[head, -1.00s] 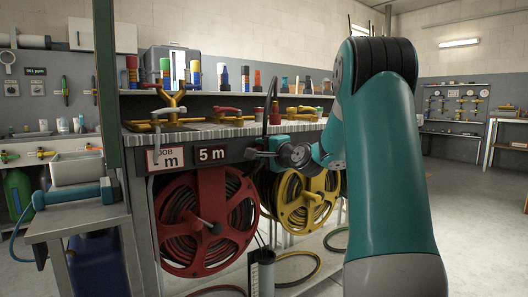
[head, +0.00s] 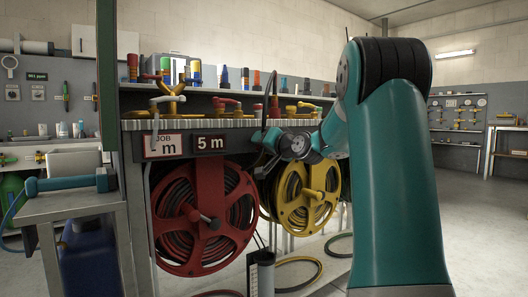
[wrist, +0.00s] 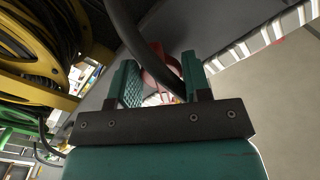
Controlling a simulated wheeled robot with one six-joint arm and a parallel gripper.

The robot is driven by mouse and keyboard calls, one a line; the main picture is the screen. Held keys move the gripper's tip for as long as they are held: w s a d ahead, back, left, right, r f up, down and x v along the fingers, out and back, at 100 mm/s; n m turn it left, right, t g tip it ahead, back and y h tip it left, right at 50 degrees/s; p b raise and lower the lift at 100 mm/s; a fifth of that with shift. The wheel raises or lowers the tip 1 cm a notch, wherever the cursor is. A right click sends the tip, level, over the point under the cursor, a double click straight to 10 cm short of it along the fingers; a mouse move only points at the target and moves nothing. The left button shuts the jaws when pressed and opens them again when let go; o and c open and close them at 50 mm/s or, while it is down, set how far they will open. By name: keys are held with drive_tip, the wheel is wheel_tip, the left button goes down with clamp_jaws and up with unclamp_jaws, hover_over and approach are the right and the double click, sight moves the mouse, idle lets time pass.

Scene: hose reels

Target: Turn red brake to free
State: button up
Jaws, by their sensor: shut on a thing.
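My gripper (wrist: 160,72) is at the front of the bench, right of the 5 m sign, as the head view shows (head: 266,139). Its two teal fingers stand a little apart. The red reel (head: 166,205) is below and left of my gripper.
The yellow reel (head: 330,204) hangs below my gripper, to the right. The bench top (head: 190,123) carries several valves and fittings. A side table (head: 80,207) with a teal tool stands at the left. The floor at the right is open.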

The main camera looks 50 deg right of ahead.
drive_tip(key=shift+s+d+f+n+b, duration=0.1)
drive_tip(key=shift+d+n+b, duration=0.05)
drive_tip(key=shift+n+b, duration=1.4)
drive_tip(key=shift+d+f+n+b, duration=0.1)
drive_tip(key=shift+n+b, duration=0.95)
drive_tip(key=shift+n, duration=1)
drive_tip(key=o, duration=0.8)
drive_tip(key=shift+r, duration=0.1)
drive_tip(key=shift+o, duration=0.2)
drive_tip(key=p+v, duration=0.3)
drive_tip(key=v, duration=1.4)
drive_tip(key=shift+s, duration=0.2)
